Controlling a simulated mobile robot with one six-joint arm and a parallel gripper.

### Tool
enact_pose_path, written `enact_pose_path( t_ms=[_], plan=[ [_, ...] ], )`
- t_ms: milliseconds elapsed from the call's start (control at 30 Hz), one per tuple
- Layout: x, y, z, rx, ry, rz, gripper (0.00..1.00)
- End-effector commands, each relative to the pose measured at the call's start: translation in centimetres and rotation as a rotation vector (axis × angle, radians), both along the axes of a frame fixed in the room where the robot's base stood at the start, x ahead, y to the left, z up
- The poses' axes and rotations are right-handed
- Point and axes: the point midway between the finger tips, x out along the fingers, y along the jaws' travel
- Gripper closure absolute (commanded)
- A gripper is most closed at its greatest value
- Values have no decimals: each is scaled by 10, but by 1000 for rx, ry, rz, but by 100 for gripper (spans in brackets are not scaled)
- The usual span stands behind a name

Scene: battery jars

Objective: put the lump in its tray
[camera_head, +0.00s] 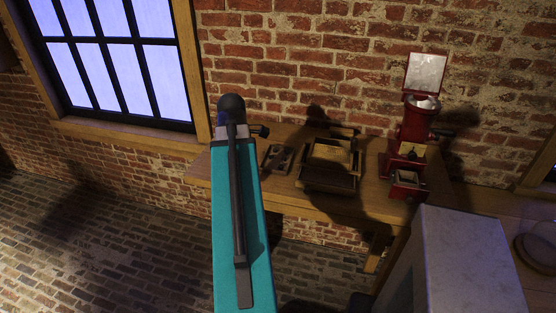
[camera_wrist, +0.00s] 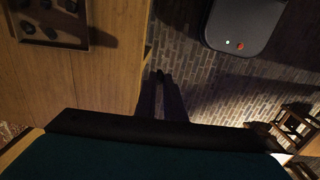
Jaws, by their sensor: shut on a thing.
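My gripper's jaws cannot be made out in either view. My teal arm covers the middle of the head view, and a dark and teal shape fills the bottom of the wrist view. A small dark tray (camera_head: 265,168) with dark pieces stands on the wooden table in the head view, just right of my arm's far end. It also shows at the top left of the wrist view (camera_wrist: 88,43), where several dark lumps (camera_wrist: 28,27) lie in it. I cannot tell which lump the task means, and none shows in a grip.
A larger dark-framed box (camera_head: 328,185) stands right of the small tray. A red mill-like device (camera_head: 414,125) with a raised pale lid stands at the table's right. The wooden table (camera_wrist: 105,75) ends beside the brick floor (camera_wrist: 200,95). A brick wall (camera_head: 300,50) rises behind.

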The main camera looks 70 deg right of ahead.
Motion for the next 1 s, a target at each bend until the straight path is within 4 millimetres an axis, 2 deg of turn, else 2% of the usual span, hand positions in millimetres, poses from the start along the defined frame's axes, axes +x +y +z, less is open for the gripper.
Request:
enact_pose_path(
  t_ms=[33,200,400,567,1000],
  plan=[
    [-15,-4,1,0,0,-15,100],
    [-54,-15,3,-1,0,-42,100],
    [-81,-21,5,-1,0,-61,100],
    [-88,-23,5,-1,0,-65,100],
    [-85,-28,6,-1,0,-65,100]
  ],
)
